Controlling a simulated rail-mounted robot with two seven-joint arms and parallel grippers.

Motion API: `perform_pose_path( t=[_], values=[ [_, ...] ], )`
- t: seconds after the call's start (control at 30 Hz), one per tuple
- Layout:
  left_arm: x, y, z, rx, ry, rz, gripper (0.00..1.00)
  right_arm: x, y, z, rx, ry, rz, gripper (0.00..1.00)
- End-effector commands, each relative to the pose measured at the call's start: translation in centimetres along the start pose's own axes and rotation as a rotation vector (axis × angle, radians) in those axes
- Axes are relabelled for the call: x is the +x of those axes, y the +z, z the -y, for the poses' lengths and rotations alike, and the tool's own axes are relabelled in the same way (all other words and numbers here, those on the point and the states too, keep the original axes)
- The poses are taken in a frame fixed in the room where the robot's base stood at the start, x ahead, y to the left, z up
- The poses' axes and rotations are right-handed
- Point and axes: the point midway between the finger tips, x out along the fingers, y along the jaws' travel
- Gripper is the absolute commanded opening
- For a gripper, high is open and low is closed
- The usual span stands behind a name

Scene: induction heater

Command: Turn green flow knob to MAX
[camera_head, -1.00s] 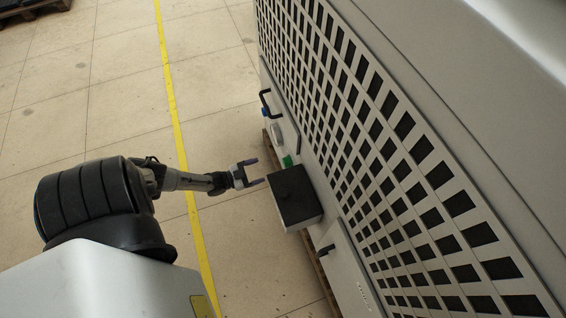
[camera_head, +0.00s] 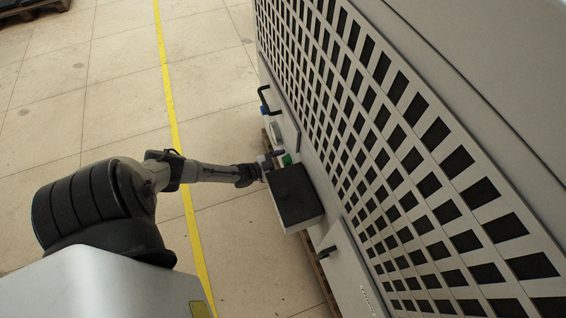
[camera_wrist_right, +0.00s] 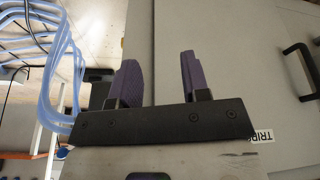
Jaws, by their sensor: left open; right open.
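The green knob (camera_head: 286,160) sits on the front of the large grey machine, just above the dark-topped box in the head view. My left gripper (camera_head: 272,156) is right beside the green knob, at its left; whether it touches the knob cannot be told. Its fingers are small and partly hidden here. My right gripper (camera_wrist_right: 160,82) shows in the right wrist view with two purple fingers apart and nothing between them. It faces a plain grey panel.
The dark-topped box (camera_head: 297,196) juts out from the machine below the knob. A black handle (camera_head: 264,100) and a blue part are above it. In the right wrist view, blue hoses (camera_wrist_right: 62,75) are at left and a black handle (camera_wrist_right: 302,70) at right.

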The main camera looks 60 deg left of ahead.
Motion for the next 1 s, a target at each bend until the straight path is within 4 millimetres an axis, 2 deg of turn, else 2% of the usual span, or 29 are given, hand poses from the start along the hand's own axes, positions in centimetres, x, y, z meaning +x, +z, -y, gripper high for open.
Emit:
perform_pose_path(
  t=[0.17,0.67,1.0],
  values=[
    [-0.01,-0.01,0.02,0.000,0.000,0.000,0.72,-0.02,-0.03,0.09,0.003,-0.002,-0.001,0.43],
    [-0.04,0.01,0.01,0.000,0.000,0.000,0.25,-0.03,-0.09,0.34,0.011,-0.009,-0.002,0.43],
    [-0.05,-0.07,0.01,0.070,-0.002,0.001,0.25,-0.45,-0.22,0.29,0.010,-0.008,-0.002,0.43]
  ],
)
